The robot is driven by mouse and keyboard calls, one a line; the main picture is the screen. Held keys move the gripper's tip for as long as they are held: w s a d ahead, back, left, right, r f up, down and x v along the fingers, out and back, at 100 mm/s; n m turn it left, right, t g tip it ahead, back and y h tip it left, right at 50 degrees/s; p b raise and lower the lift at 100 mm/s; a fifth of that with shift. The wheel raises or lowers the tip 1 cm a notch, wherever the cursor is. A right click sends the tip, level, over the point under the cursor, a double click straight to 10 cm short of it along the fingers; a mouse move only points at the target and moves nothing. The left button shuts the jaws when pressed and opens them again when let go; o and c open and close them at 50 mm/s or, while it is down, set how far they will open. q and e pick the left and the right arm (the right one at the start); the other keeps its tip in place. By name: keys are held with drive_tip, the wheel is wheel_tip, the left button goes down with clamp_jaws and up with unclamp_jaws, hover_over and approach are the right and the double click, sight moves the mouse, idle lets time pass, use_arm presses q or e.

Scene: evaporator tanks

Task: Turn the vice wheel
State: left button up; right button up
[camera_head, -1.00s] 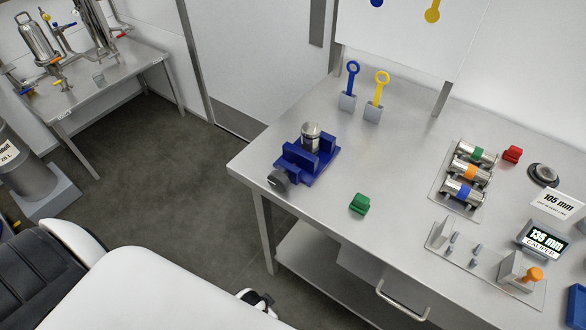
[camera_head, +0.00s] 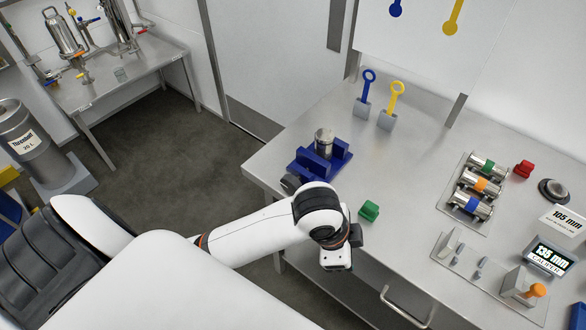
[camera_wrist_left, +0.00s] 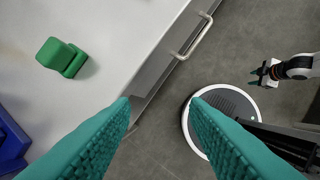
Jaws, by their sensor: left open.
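The blue vice (camera_head: 312,164) stands on the steel bench near its left corner, with a metal cylinder (camera_head: 324,140) upright in it. The vice wheel (camera_head: 290,184) is a dark round knob on the vice's front left side, just above my left arm in the head view. My left gripper (camera_head: 338,262) hangs at the bench's front edge, right of and below the wheel, apart from it. In the left wrist view its two teal fingers (camera_wrist_left: 160,106) are apart with nothing between them. Part of the blue vice (camera_wrist_left: 10,142) shows at that view's left edge. My right gripper (camera_wrist_left: 262,75) is small there.
A green block (camera_head: 369,211) lies on the bench right of my left wrist. Blue and yellow keys (camera_head: 395,97) stand in holders behind the vice. Banded cylinders (camera_head: 479,186) and a caliper display (camera_head: 550,258) are to the right. A drawer handle (camera_head: 404,309) juts from the front.

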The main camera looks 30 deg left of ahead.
use_arm(q)
drive_tip(key=w+m, duration=0.1)
drive_tip(key=m+g+y, duration=0.2)
drive_tip(key=m+y, duration=0.4)
drive_tip(key=y, duration=0.2)
approach(292, 178)
drive_tip(key=x, duration=0.9)
drive_tip(key=shift+p, duration=0.3)
drive_tip(key=shift+r, duration=0.1)
drive_tip(key=shift+c, duration=0.3)
drive_tip(key=shift+h, duration=0.3)
drive_tip(key=c, duration=0.8)
drive_tip(key=shift+g, duration=0.3)
